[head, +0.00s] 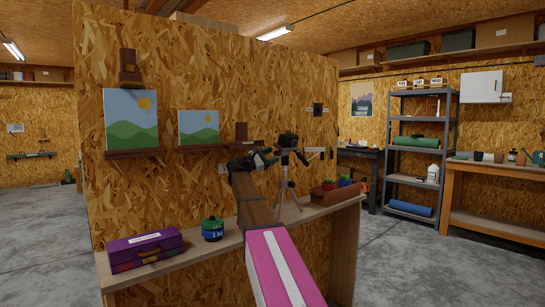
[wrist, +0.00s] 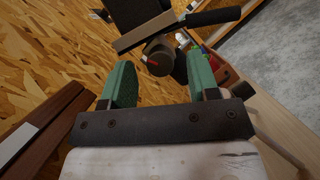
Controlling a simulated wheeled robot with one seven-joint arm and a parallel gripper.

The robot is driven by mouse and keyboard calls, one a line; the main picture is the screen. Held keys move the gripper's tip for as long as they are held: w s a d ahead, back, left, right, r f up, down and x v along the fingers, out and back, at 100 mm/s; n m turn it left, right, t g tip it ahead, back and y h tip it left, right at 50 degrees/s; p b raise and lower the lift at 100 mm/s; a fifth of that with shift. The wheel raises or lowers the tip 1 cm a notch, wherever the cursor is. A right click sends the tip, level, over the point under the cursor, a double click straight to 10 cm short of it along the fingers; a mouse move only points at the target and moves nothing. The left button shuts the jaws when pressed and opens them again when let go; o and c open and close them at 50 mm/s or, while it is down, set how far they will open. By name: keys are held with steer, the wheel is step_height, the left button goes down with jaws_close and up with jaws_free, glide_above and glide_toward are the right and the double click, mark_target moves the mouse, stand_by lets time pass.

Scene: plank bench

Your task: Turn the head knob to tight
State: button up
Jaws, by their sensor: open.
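The tripod (head: 285,185) stands on the bench with a dark camera (head: 287,140) on top. My gripper (head: 264,157) is at the left of the tripod head, its green fingers pointing toward it. In the wrist view my gripper (wrist: 160,75) is open, one green finger on each side. A dark round knob (wrist: 158,58) with a small reddish mark shows just beyond and between the fingertips. I cannot tell whether the fingers touch it. The knob's setting cannot be read.
The bench (head: 190,262) carries a purple box (head: 146,248), a green and blue jar (head: 212,229) and a brown tray (head: 333,194) with coloured items at the right. A board wall (head: 205,90) with ledges and two pictures rises close behind. Bare bench lies between jar and tripod.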

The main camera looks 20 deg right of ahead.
steer(key=v, duration=1)
steer(key=shift+s, duration=0.1)
